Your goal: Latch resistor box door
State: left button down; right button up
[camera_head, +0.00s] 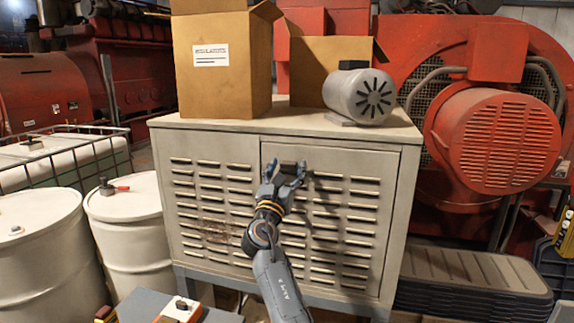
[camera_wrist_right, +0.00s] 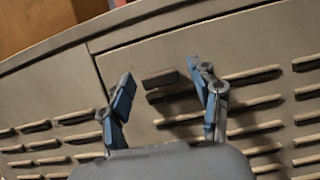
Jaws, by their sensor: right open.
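The resistor box (camera_head: 215,150) is a beige louvred cabinet in the middle of the head view. Its door (camera_head: 385,185) is the right-hand front panel and appears closed, nearly flush with the frame. A small dark latch or handle (camera_wrist_right: 160,79) sits near the door's upper left corner. My right gripper (camera_head: 284,172) is open in front of it. In the right wrist view the blue fingertips (camera_wrist_right: 158,78) stand on either side of the latch, with a gap on both sides. I cannot tell whether they touch the door. My left gripper is not in view.
Cardboard boxes (camera_head: 225,65) and a grey motor (camera_head: 360,95) stand on the cabinet top. White drums (camera_head: 125,225) stand at the left. A large red machine (camera_head: 500,140) and stacked dark trays (camera_head: 470,275) are at the right. The area before the door looks clear around my arm.

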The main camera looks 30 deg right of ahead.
jog(key=c, duration=1.2)
jog(key=shift+o, duration=0.2)
jog(key=shift+f+m+b, duration=0.15)
jog(key=shift+m+b, duration=0.45)
jog(key=shift+b, duration=0.1)
jog(key=m+g+h+b, duration=0.1)
jog(key=m+g+b, duration=0.1)
jog(key=m+b, duration=0.1)
jog(key=m+g+h+b, duration=0.1)
jog(key=m+g+b, duration=0.1)
jog(key=m+b, duration=0.2)
jog(key=shift+w+m, duration=0.1)
jog(key=shift+m, duration=0.4)
jog(key=shift+m+g+b, duration=0.5)
jog(key=shift+m+b, duration=0.25)
jog(key=shift+m, duration=0.45)
jog(key=shift+m+g+b, duration=0.4)
jog(key=shift+m+g, duration=0.2)
jog(key=shift+m, duration=0.6)
jog(key=m, duration=0.1)
jog(key=m+g, duration=0.1)
jog(key=m, duration=0.1)
jog(key=shift+r, duration=0.25)
jog(key=m+y, duration=0.1)
jog(key=m, duration=0.1)
jog(key=m+g+y, duration=0.1)
jog(key=m, duration=0.2)
jog(key=shift+g, duration=0.3)
jog(key=shift+m, duration=0.4)
